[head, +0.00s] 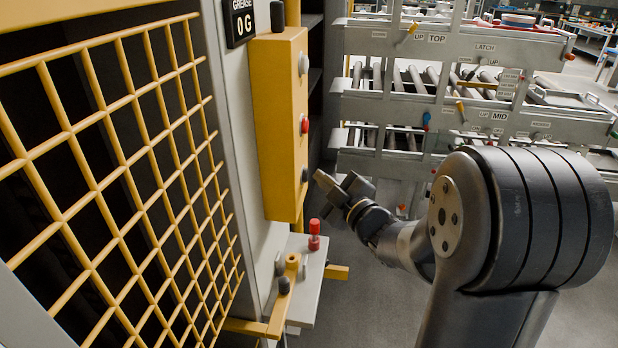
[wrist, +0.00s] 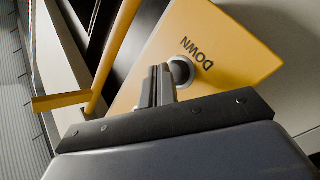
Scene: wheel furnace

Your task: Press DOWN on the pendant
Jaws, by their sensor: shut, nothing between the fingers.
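The yellow pendant (head: 277,130) hangs upright beside the yellow mesh guard in the head view. On its right face are a grey button (head: 304,64) at the top, a red one (head: 304,125) in the middle and a dark one (head: 305,174) at the bottom.
A yellow mesh guard (head: 130,170) fills the left. Below the pendant is a small shelf (head: 310,275) with a red-topped knob (head: 314,235) and a yellow lever (head: 282,305). A tiered roller rack (head: 460,95) stands behind. Open floor (head: 350,290) lies right of the shelf.

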